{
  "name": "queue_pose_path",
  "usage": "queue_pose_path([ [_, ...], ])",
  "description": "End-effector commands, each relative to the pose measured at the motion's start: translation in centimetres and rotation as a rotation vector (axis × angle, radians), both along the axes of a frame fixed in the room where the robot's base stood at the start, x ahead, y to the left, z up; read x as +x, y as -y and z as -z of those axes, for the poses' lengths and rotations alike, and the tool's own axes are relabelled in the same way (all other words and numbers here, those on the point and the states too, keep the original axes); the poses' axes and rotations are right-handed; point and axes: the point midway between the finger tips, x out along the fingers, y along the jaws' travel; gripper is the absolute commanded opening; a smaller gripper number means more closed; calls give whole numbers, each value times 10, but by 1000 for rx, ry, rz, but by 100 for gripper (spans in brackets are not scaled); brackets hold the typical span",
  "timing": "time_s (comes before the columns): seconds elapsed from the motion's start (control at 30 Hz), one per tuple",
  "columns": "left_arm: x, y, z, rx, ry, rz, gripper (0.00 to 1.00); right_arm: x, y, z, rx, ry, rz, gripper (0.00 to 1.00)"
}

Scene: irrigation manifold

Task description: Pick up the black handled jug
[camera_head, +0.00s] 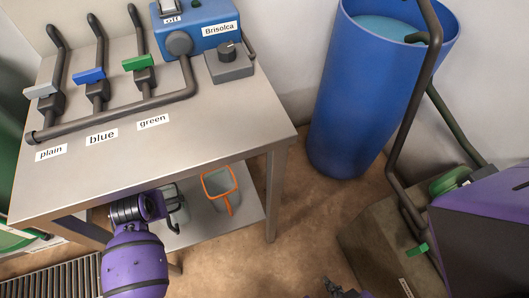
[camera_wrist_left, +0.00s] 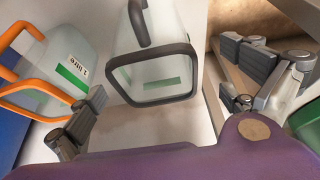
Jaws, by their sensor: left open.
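The black handled jug (camera_wrist_left: 152,78) is a clear jug with a black rim, black handle and green label, in the middle of the left wrist view. In the head view the jug (camera_head: 178,208) is on the lower shelf, partly hidden by my left arm and the tabletop. My left gripper (camera_wrist_left: 166,85) is open, with one finger on each side of the jug's rim in the picture; I see no clear contact. A small dark and purple part of my right arm (camera_head: 338,290) shows at the bottom edge of the head view; its fingers are unclear.
An orange-handled jug (camera_wrist_left: 65,65) stands close to the left of the black handled jug. The table (camera_head: 210,115) overhangs the shelf (camera_head: 238,212), and its leg (camera_head: 275,190) stands to the right. A blue barrel (camera_head: 355,100) is at the back.

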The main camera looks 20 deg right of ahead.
Motion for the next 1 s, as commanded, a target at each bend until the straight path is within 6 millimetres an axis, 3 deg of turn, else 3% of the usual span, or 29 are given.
queue_pose_path([
  [0.17,9,2,7,-2,-21,-4,100,6,-1,3,1,11,-4,0],
  [0.7,39,10,68,-2,-21,-4,100,0,-4,21,8,-5,0,0],
  [1.0,41,10,69,-2,-17,-4,99,-1,-3,21,8,-6,4,0],
])
